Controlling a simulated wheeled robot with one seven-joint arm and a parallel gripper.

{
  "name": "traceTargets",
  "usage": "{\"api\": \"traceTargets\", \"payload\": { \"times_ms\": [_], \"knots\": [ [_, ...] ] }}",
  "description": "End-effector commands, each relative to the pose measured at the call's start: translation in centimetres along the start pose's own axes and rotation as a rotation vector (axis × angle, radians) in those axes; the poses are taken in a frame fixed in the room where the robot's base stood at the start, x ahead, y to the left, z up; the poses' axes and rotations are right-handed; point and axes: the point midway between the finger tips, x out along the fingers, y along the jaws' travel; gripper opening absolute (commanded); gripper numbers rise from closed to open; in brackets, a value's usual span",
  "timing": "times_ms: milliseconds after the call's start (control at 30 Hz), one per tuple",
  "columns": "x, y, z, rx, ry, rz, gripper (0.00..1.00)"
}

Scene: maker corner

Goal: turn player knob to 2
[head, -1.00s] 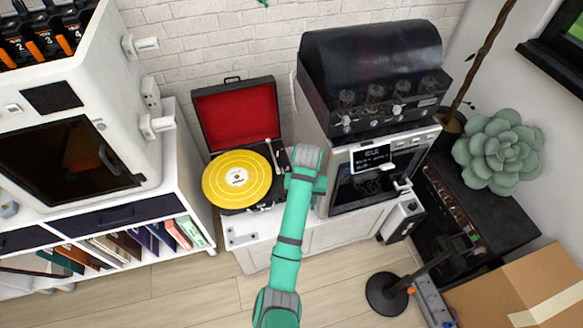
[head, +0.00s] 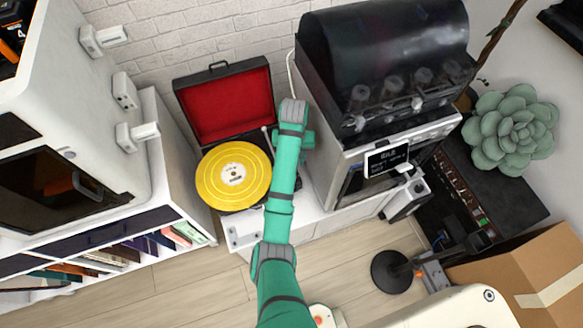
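The record player (head: 228,140) is a black case with a red-lined lid standing open, on a low white cabinet against the brick wall. A yellow record (head: 233,177) lies on its platter. My green and grey arm reaches over the right part of the player, and its end (head: 293,112) covers much of the tonearm side. My gripper's fingers are hidden behind the arm, so I cannot see whether they are open or touch anything. The player's knob and its setting are hidden or too small to make out.
A white and black machine with a small screen (head: 387,158) stands close on the right. A white shelf unit (head: 150,219) with books is on the left. A succulent (head: 511,130), a black round-based stand (head: 391,272) and a cardboard box (head: 536,265) are further right.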

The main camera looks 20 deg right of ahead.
Motion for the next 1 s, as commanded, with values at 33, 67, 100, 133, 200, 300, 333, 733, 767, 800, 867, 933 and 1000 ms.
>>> {"api": "traceTargets", "payload": {
  "times_ms": [33,67,100,133,200,300,333,733,767,800,867,933,1000],
  "knots": [
    [0.5,0.1,0.1,0.001,-0.003,0.000,0.37],
    [0.8,0.1,0.1,0.001,-0.004,0.000,0.37],
    [1.3,0.1,0.1,0.001,-0.003,0.000,0.37],
    [1.7,0.1,0.1,0.001,-0.003,0.000,0.37],
    [2.9,0.1,0.2,0.001,-0.005,0.000,0.37],
    [4.7,0.1,0.1,0.002,-0.004,0.000,0.37],
    [5.2,0.1,0.1,0.002,-0.004,0.000,0.37],
    [10.1,-0.6,0.1,-0.009,-0.002,0.000,0.37],
    [10.3,-0.6,0.1,-0.009,-0.001,0.000,0.37],
    [10.4,-0.6,0.1,-0.009,-0.001,0.000,0.37],
    [10.5,-0.5,0.1,-0.008,0.000,0.000,0.37],
    [10.5,-0.4,0.1,-0.006,0.000,0.000,0.37],
    [10.5,-0.3,0.1,-0.004,0.000,0.000,0.37]
  ]
}}
